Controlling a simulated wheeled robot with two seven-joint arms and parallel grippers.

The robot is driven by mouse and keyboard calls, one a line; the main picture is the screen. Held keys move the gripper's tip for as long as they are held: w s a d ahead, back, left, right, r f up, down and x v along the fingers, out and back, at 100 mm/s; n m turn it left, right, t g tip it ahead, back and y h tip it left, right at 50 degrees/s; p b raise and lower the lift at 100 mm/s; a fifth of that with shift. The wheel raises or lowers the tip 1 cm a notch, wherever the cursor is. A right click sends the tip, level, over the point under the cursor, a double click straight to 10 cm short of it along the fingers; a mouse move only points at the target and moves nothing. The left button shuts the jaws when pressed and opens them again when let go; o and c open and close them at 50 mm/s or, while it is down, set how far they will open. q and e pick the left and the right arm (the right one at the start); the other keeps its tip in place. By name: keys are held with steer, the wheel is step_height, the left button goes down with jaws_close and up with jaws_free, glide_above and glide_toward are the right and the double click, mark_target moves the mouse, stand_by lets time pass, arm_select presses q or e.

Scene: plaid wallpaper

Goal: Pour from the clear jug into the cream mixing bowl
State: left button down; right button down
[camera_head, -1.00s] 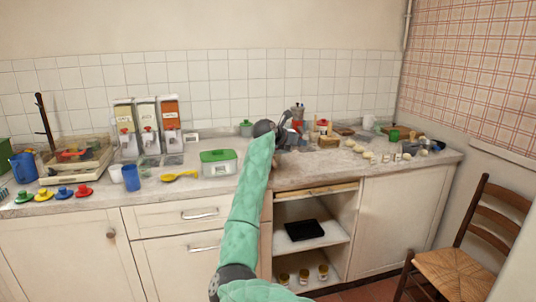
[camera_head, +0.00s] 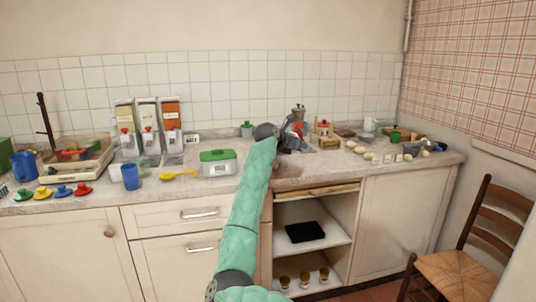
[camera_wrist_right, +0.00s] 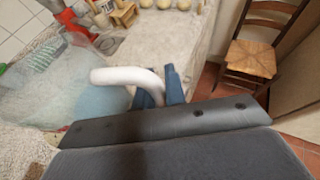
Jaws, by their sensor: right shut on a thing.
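In the right wrist view, the clear jug (camera_wrist_right: 48,88) fills the left side. It is see-through, with a thick white curved handle (camera_wrist_right: 125,76). My right gripper (camera_wrist_right: 159,90) is shut on that handle with its blue fingers. In the head view, my right gripper (camera_head: 288,143) is over the back of the counter, and the arm hides much of what is around it. The jug cannot be made out clearly there. I cannot pick out the cream mixing bowl in either view. My left gripper is not in view.
A green-lidded container (camera_head: 218,167) and yellow spoon (camera_head: 178,175) lie left of my arm. A metal moka pot (camera_head: 298,113) stands behind the gripper. Several pale round pieces (camera_head: 368,155) lie to the right. A wooden chair (camera_head: 470,250) stands on the right.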

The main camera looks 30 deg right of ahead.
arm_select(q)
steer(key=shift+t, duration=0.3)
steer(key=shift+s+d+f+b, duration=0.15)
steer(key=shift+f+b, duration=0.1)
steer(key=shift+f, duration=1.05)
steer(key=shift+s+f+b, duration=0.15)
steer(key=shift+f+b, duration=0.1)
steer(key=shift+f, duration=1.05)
